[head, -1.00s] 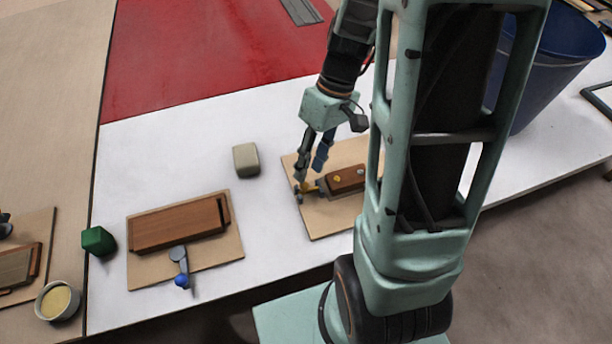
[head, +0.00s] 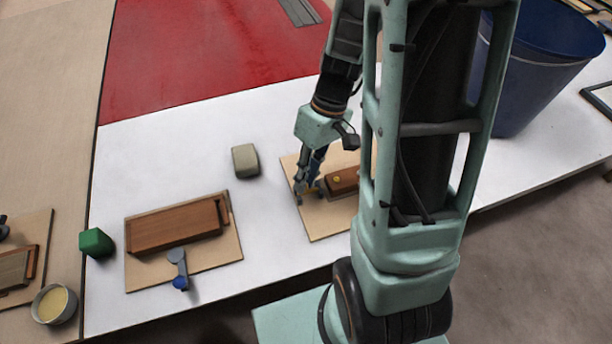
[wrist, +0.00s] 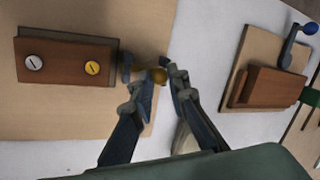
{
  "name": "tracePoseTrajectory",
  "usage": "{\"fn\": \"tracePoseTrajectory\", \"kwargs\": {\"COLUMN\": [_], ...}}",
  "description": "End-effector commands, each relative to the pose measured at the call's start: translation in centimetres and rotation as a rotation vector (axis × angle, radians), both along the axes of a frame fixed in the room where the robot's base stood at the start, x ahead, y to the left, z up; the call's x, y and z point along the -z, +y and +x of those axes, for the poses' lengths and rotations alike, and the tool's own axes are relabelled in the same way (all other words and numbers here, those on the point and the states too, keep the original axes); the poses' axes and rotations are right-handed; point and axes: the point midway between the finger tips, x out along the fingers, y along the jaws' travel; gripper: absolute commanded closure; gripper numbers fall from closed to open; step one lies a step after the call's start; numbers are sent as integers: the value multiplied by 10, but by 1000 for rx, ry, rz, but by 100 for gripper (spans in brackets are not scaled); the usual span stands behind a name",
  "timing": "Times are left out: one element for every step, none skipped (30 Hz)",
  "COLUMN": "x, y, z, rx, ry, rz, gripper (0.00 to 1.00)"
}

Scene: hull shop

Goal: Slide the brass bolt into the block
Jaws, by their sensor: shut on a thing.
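The wooden block (head: 343,182) lies on a tan board (head: 325,222) at the right of the white table, partly behind my arm. In the wrist view the block (wrist: 62,62) carries one silver and one yellow round disc on top. The brass bolt's round knob (wrist: 158,75) sticks out from the block's end, beside a dark bracket (wrist: 126,68). My gripper (wrist: 163,83) is shut on the brass bolt at its knob; in the head view my gripper (head: 306,192) is low over the board. The bolt's shaft is mostly hidden, so its depth in the block is unclear.
A second board holds a wooden block (head: 175,228) and a blue-knobbed lever (head: 178,268). A beige block (head: 245,160), a green cube (head: 95,242) and a bowl (head: 54,304) stand nearby. A blue bin (head: 540,75) is at the right.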

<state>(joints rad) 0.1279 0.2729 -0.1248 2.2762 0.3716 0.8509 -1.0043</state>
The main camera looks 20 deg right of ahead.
Motion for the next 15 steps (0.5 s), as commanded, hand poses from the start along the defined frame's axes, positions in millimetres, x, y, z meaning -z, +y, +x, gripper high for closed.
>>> {"fn": "tracePoseTrajectory", "kwargs": {"x": [0,0,0,0,0,0,0,0,0,0,1,1,1,1,1], "y": [0,0,0,0,0,0,-1,-2,-4,-7,-10,-15,-19,-23,-27], "z": [0,0,0,0,0,0,0,0,1,1,1,1,1,1,1], "rx": [0,0,0,0,0,0,0,1,1,2,3,4,5,3,3], "ry": [0,0,0,0,0,0,-1,-1,-1,-1,-2,-2,-2,-2,-2], "rz": [0,0,0,0,0,0,0,0,0,1,0,0,-1,-1,0], "gripper": [100,100,100,100,100,100,100,100,100,100,100,100,100,100,100]}}
